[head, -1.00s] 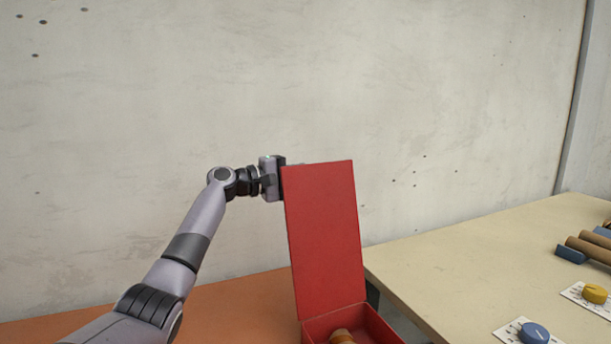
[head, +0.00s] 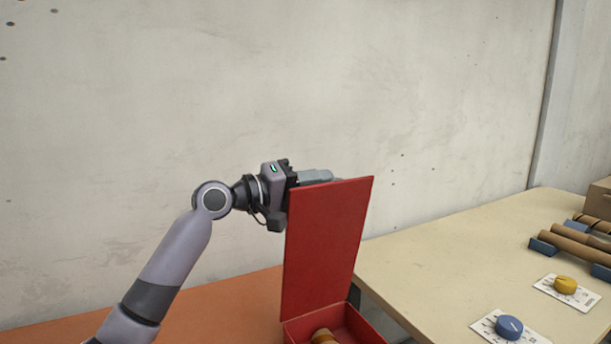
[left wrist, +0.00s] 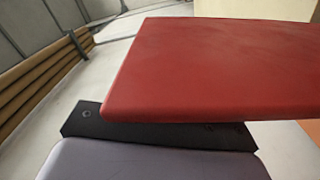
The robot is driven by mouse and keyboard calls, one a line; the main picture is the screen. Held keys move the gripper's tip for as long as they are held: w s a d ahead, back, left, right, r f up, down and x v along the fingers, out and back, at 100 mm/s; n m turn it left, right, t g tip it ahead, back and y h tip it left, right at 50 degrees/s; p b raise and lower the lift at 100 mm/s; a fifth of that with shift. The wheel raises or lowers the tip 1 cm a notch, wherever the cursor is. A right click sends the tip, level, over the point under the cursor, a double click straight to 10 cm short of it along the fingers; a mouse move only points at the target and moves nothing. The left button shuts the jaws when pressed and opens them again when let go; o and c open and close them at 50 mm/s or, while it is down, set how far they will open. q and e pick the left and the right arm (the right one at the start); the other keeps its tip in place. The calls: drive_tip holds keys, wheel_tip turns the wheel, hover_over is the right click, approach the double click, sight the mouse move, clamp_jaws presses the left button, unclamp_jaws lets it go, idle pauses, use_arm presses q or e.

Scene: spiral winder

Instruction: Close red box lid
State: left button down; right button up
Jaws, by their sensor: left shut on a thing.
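The red box (head: 372,332) stands low in the head view, and only its upper part shows. Its red lid (head: 325,245) is up, with its top edge leaning a little towards me. A tan rounded item (head: 324,336) lies inside the box, partly cut off by the frame. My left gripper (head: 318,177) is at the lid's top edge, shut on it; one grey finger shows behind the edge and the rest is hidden. In the left wrist view the lid (left wrist: 215,70) spans the middle and right, close above my gripper's grey and black parts. My right gripper is not in view.
The box is on an orange surface (head: 225,308). A cream table (head: 440,255) lies to the right with a blue knob (head: 509,327), a yellow knob (head: 565,284), brown rolls (head: 575,242) and a cardboard box (head: 599,198). A bare wall is behind.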

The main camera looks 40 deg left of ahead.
sight(315, 195)
use_arm(q)
drive_tip(key=shift+s+d+f+m, duration=0.25)
drive_tip(key=shift+s+d+m, duration=0.1)
drive_tip(key=shift+d, duration=0.4)
drive_tip(key=shift+s+d+f+m, duration=0.25)
drive_tip(key=shift+s+d, duration=0.1)
drive_tip(key=shift+d, duration=0.35)
